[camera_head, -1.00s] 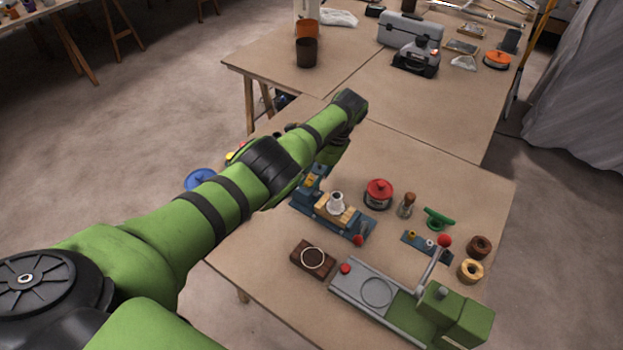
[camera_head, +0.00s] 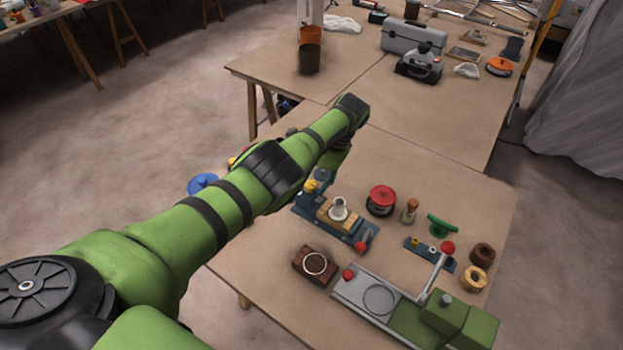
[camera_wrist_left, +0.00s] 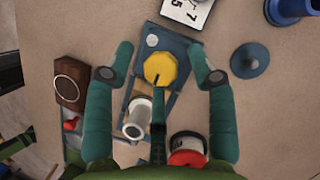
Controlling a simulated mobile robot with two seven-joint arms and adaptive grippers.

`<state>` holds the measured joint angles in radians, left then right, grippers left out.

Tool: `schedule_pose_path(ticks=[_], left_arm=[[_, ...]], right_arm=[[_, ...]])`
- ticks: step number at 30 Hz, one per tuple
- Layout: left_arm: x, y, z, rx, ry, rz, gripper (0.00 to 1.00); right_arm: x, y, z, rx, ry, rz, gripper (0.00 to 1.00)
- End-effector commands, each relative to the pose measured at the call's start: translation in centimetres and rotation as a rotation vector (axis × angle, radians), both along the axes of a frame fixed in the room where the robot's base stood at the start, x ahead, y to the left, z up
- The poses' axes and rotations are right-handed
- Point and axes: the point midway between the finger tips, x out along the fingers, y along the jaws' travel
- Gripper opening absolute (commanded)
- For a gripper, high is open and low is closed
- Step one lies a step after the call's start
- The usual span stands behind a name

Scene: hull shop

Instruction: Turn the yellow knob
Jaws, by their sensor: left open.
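The yellow knob (camera_wrist_left: 160,68), round with a dark pointer line, sits on a blue base plate (camera_wrist_left: 174,42) in the left wrist view. In the head view the knob (camera_head: 311,187) shows partly, at the far left end of the blue fixture (camera_head: 357,240), close beside my arm. My left gripper (camera_wrist_left: 161,48) is open, with one teal finger on each side of the knob and a gap to it on both sides. In the head view my arm hides most of this gripper. My right gripper is not in view.
A white-grey spool (camera_head: 339,208) stands on the same fixture. Nearby are a red-topped round part (camera_head: 381,200), a wooden block with a ring (camera_head: 314,264) and a grey-green machine (camera_head: 459,320) with a red-tipped lever. The table behind has clear room in its middle.

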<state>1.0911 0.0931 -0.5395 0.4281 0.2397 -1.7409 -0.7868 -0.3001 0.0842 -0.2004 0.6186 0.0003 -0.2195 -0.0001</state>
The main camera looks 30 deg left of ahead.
Motion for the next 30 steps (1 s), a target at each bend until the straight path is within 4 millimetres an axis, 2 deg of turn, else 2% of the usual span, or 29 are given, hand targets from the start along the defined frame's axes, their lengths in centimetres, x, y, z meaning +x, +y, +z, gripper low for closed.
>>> schedule_pose_path(ticks=[9,15,30], left_arm=[[1.2,-1.3,4.4,0.000,-0.004,0.000,0.56],[1.6,-1.9,6.6,0.000,-0.002,0.001,0.56],[1.7,-2.0,6.9,0.000,-0.001,0.002,0.56]], right_arm=[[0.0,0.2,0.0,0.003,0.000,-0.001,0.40],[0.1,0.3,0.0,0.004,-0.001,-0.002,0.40],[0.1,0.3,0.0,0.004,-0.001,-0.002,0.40]])
